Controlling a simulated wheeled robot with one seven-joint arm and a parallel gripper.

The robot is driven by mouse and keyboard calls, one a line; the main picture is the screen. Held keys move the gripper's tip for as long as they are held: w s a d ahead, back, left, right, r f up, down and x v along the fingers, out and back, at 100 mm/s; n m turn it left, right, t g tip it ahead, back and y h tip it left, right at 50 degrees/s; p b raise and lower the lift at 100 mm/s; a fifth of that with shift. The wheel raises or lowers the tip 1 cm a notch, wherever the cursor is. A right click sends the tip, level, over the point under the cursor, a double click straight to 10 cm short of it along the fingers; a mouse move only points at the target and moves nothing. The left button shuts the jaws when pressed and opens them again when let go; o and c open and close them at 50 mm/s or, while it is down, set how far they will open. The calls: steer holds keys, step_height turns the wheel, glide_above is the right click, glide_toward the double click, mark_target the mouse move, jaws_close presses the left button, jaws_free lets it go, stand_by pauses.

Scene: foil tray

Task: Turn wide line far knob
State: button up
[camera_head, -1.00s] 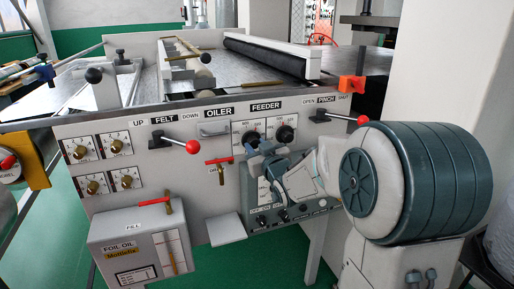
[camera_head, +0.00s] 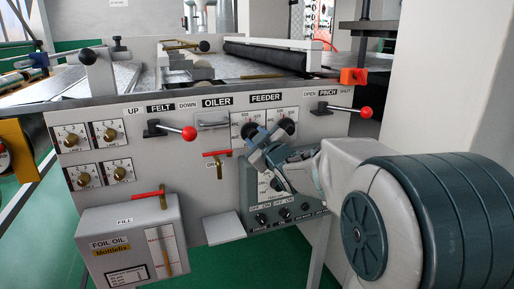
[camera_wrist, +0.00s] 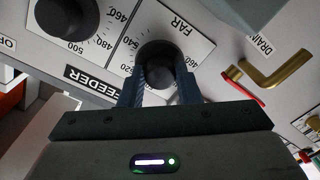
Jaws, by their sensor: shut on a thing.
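The knob marked FAR (camera_wrist: 158,60) is black and round, on a white dial plate with printed numbers, in the wrist view. My gripper (camera_wrist: 160,78) has one dark finger on each side of it and is shut on it. No "wide line" wording is readable. A second black knob (camera_wrist: 67,18) stands beside it in the wrist view; in the head view this right-hand knob (camera_head: 285,127) is free of the gripper.
A red drain handle (camera_head: 216,153) is left of the dials; its brass pipe (camera_wrist: 275,70) is near my gripper in the wrist view. Red-ball levers (camera_head: 188,133) flank the panel. A switch box (camera_head: 262,217) lies below, and rollers (camera_head: 275,57) above.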

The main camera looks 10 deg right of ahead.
steer(key=shift+n+b, duration=0.45)
steer(key=shift+n, duration=0.05)
steer(key=o, duration=1)
steer(key=s+p, duration=0.1)
steer(key=s, duration=0.3)
steer(key=s+d, duration=0.1)
steer(key=s, duration=0.4)
steer(key=s+d+p, duration=0.1)
steer(key=s, duration=0.3)
steer(key=shift+s+d+r+p, duration=0.15)
steer(key=shift+s+p, duration=0.2)
